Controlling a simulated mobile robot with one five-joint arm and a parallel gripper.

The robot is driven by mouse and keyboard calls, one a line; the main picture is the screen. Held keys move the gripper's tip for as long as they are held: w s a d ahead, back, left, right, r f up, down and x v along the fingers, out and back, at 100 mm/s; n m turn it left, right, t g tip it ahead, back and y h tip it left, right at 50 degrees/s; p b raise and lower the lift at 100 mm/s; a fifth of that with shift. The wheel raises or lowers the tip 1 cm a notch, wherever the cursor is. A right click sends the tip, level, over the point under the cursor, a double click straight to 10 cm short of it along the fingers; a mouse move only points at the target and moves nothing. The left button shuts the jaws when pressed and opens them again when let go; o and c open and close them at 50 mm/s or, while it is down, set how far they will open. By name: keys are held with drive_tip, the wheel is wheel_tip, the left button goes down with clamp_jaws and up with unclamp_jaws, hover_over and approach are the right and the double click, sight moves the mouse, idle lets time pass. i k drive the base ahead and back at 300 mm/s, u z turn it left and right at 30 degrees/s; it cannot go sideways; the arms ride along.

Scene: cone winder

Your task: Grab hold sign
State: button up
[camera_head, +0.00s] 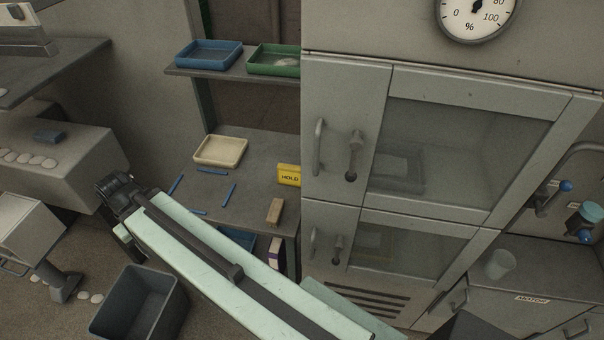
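The hold sign (289,174) is a small yellow block with the dark word HOLD on it. It sits at the right end of the grey shelf, close to the cabinet's left side. My pale green arm crosses the lower middle of the view, and its dark end with my gripper (117,190) is at the left. My gripper is well to the left of the sign and apart from it. Its fingers are too small and dark to make out, so I cannot tell whether it is open or shut.
A cream tray (221,151), several blue sticks and a brown block (274,212) share the sign's shelf. Blue (209,55) and green (273,60) trays stand on the shelf above. A tall grey cabinet (341,90) borders the right. A grey bin (139,304) stands below my arm.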

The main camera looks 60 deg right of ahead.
sight(287, 175)
drive_tip(key=u, duration=0.1)
drive_tip(key=i, duration=0.95)
drive_tip(key=z, duration=0.05)
